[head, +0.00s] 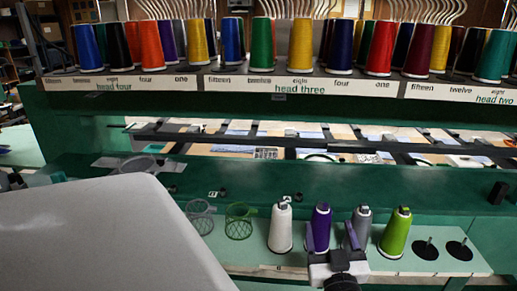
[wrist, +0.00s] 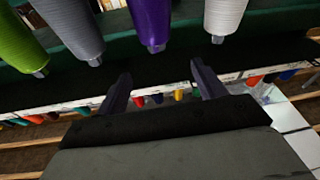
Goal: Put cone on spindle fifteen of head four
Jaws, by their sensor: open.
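White (head: 281,229), purple (head: 319,226), grey (head: 362,222) and green (head: 395,235) cones stand upright in a row on the lower green shelf. My gripper (head: 331,240) is open and empty, in front of the purple and grey cones. In the wrist view the same cones hang upside down along the top. There the purple cone (wrist: 150,22) lies beyond the space between my open fingers (wrist: 163,88). The head four label strip (head: 125,80) is at the upper left.
The upper rack holds many coloured cones above head three (head: 300,84) and head two labels. Two bare spindles on black discs (head: 425,250) are right of the green cone. Wire baskets (head: 239,222) sit left of the white cone. A large grey surface fills the lower left.

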